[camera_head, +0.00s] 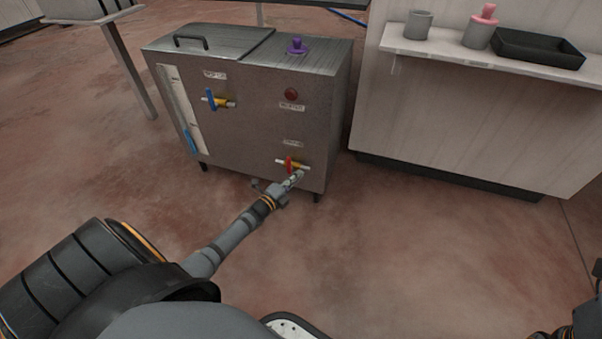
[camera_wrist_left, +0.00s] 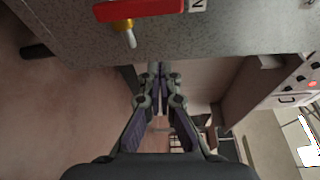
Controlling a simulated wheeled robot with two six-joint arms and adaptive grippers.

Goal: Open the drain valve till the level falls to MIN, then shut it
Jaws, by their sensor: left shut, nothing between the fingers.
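A steel tank (camera_head: 240,130) stands on the floor. Low on its front is a valve with a red handle (camera_head: 289,165) and yellow body; the handle lies crosswise to its pipe. In the wrist view the red handle (camera_wrist_left: 140,9) is at the top, above the pale pipe end. A tall white gauge strip (camera_head: 178,92) is at the tank's left, with blue (camera_head: 190,140) in its lower part; its marks are unreadable. My left gripper (camera_head: 297,177) is shut and empty just below the red valve. It shows apart from the handle in the wrist view (camera_wrist_left: 160,68).
A second valve with a blue handle (camera_head: 211,99) sits higher on the tank, near a dark red button (camera_head: 291,94). A purple knob (camera_head: 297,45) is on top. A counter (camera_head: 470,62) holding cups and a black tray (camera_head: 538,48) stands right. Floor in front is clear.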

